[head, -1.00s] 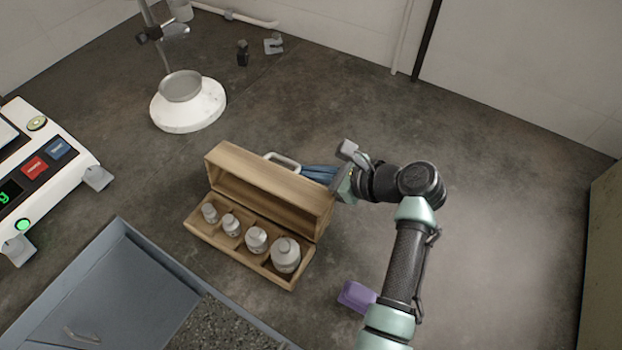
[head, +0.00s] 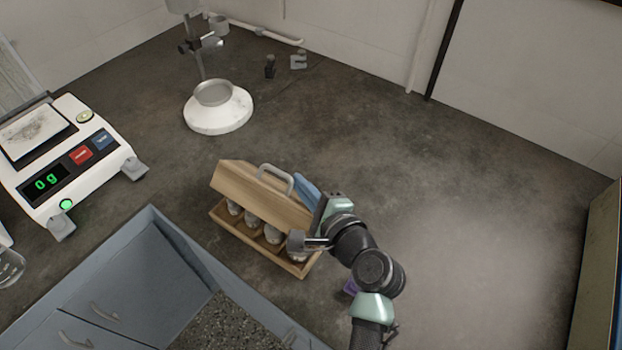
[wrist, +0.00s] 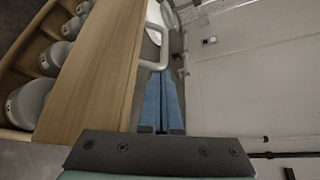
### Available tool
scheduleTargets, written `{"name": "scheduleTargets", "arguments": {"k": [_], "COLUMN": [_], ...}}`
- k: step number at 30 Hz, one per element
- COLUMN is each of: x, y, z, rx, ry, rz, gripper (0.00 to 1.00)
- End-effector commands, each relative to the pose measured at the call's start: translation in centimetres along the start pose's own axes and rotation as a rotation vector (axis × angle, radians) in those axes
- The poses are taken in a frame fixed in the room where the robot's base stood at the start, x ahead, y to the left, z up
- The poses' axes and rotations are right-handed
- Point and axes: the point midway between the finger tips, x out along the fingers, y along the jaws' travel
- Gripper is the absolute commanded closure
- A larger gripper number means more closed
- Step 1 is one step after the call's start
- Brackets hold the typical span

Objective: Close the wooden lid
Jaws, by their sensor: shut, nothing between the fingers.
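The wooden lid (head: 258,192) of the weight box is partly lowered, tilted over the box base (head: 228,224) with a gap along the front. Its metal handle (head: 276,177) is on top. Several metal weights (head: 252,222) stand in the base under the lid; they also show at the left of the wrist view (wrist: 53,58). My gripper (head: 306,188) is behind the lid's right part, its blue fingers shut and empty. In the wrist view the fingers (wrist: 160,100) lie right beside the lid (wrist: 100,70), near the handle (wrist: 152,50); I cannot tell whether they touch it.
A scale (head: 65,160) is at the left and a stand with a white base (head: 217,108) behind.

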Motion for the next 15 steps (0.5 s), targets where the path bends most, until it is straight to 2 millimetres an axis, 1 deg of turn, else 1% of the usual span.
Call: {"name": "scheduleTargets", "arguments": {"k": [1, 9, 15], "x": [-0.1, -1.2, -1.8], "y": [1.0, 3.0, 4.3], "z": [0.3, 2.2, 3.1], "rx": [-0.039, -0.257, -0.395], "ry": [-0.002, -0.004, -0.003], "rz": [-0.021, -0.151, -0.233], "gripper": [1.00, 1.00, 1.00]}}
